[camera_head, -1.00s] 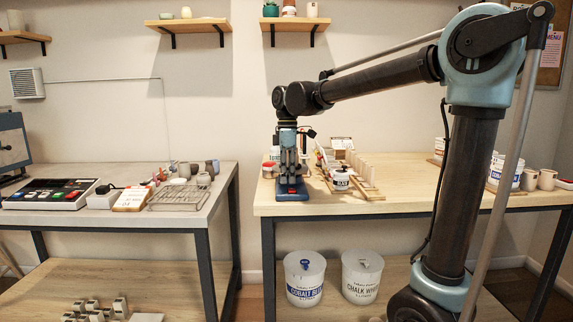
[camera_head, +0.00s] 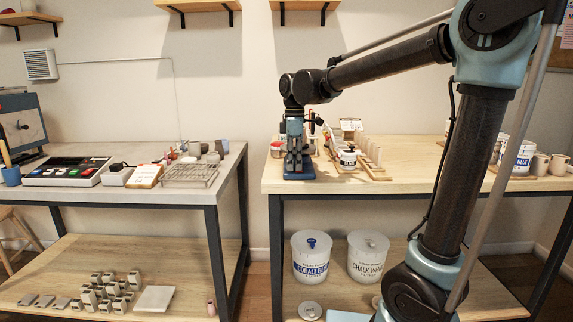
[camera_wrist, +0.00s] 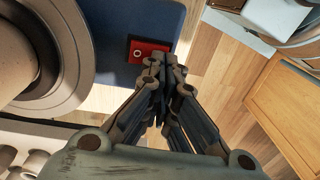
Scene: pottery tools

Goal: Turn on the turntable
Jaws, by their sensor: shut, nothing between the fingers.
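The turntable shows in the wrist view as a pale round disc (camera_wrist: 75,45) at the left, with a dark blue base (camera_wrist: 120,20). A red rocker switch (camera_wrist: 137,50) in a dark frame sits on the base near its edge. My gripper (camera_wrist: 160,68) is shut and empty, its tips just right of the switch in the picture; I cannot tell if they touch it. In the head view, the blue base (camera_head: 299,174) stands at the left end of the wooden table, with my gripper (camera_head: 296,150) in front of the turntable and hiding much of it.
The wooden table (camera_head: 420,185) carries a small labelled jar (camera_head: 348,158) and a wooden rack (camera_head: 372,165) right of the turntable. A grey table (camera_head: 225,165) at the left holds a control panel (camera_head: 68,170) and wire rack (camera_head: 190,175). Buckets (camera_head: 311,258) stand on the lower shelf.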

